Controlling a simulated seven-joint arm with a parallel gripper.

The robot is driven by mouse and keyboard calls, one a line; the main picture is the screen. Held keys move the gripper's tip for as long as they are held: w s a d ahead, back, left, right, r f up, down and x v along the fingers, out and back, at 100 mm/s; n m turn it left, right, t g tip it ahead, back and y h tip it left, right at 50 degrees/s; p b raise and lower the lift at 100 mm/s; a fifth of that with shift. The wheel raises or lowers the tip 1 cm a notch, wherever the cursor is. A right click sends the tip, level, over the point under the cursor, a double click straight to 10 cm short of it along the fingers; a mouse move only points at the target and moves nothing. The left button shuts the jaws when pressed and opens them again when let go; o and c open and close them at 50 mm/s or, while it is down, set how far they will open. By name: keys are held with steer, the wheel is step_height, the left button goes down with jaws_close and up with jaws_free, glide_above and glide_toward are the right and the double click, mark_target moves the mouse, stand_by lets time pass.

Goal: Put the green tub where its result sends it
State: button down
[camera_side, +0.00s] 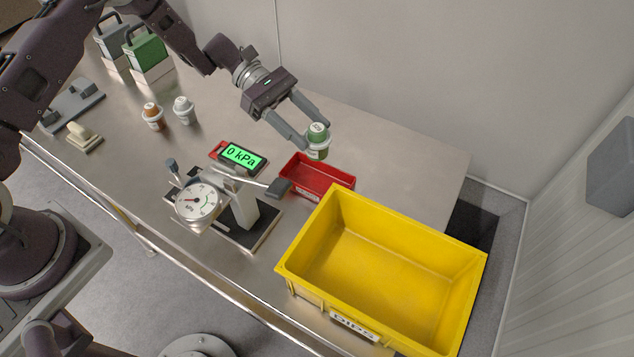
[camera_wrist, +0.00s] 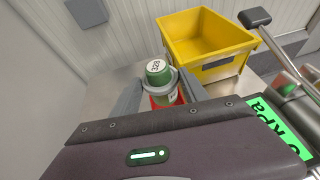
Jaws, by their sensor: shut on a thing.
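The green tub (camera_side: 318,141) has a green body, a pale collar and a white marked top. My gripper (camera_side: 314,136) is shut on it, one finger on each side. In the wrist view the tub (camera_wrist: 158,72) stands between the fingertips (camera_wrist: 159,88), its printed top towards the camera. The red tray (camera_side: 306,188) lies just below and in front of the tub in the side view; red shows around the tub's base in the wrist view. I cannot tell the exact height of the tub above it. The display (camera_side: 240,155) is green and reads 0 kPa.
A large empty yellow crate (camera_side: 432,236) with a front label stands at the right. A gauge press (camera_side: 198,201) with a lever is left of it. An orange-brown tub (camera_side: 153,117) and a white tub (camera_side: 185,110) stand further back, near two lidded boxes (camera_side: 145,52).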

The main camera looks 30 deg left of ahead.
step_height(320, 180, down, 11)
steer(key=shift+r, duration=0.15)
steer(key=c, duration=0.6)
jaws_free()
